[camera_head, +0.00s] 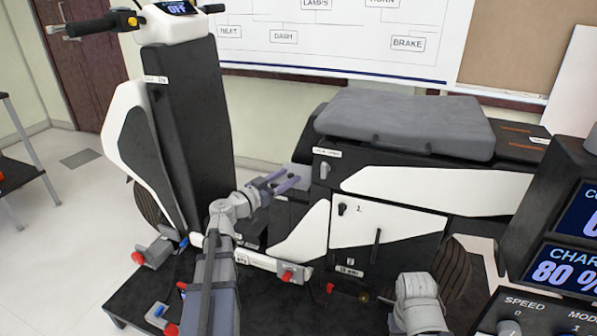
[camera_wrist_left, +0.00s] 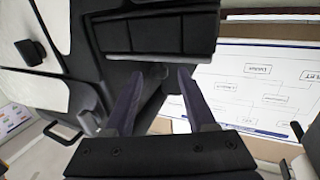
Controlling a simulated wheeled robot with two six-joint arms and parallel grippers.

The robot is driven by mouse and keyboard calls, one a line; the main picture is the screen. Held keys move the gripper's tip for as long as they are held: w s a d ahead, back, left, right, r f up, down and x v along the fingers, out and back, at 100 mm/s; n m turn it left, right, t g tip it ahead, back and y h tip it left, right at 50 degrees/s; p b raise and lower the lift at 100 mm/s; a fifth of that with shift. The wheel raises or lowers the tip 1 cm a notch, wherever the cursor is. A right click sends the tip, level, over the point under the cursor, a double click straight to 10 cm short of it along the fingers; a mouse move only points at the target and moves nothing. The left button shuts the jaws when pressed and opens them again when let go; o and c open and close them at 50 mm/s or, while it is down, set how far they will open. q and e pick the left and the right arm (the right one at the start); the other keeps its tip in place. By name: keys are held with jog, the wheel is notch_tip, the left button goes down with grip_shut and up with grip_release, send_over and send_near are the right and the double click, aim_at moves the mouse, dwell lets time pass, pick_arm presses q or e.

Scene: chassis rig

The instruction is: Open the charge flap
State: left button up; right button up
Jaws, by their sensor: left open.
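A scooter-like rig stands ahead of me. No part can be read for certain as the charge flap. A white side panel (camera_head: 362,226) with a small black knob (camera_head: 341,209) sits below the grey seat, and it looks closed. A black upright handle (camera_head: 376,246) is on this panel. The knob also shows at the left of the left wrist view (camera_wrist_left: 31,52). My left gripper (camera_head: 287,180) is open and empty, left of the seat and the panel. Its two fingers (camera_wrist_left: 160,76) show apart, with nothing between them. My right arm enters at the lower right, its gripper out of sight.
The grey seat (camera_head: 405,120) overhangs the side panels. The tall black front column (camera_head: 190,120) stands left of my left arm. A display console (camera_head: 565,230) reading 80 % is at the right. Red-tipped clamps (camera_head: 290,275) stick out along the rig's base.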

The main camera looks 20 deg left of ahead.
aim_at(298, 170)
pick_arm(q)
jog(key=shift+x, duration=2.65)
grip_shut()
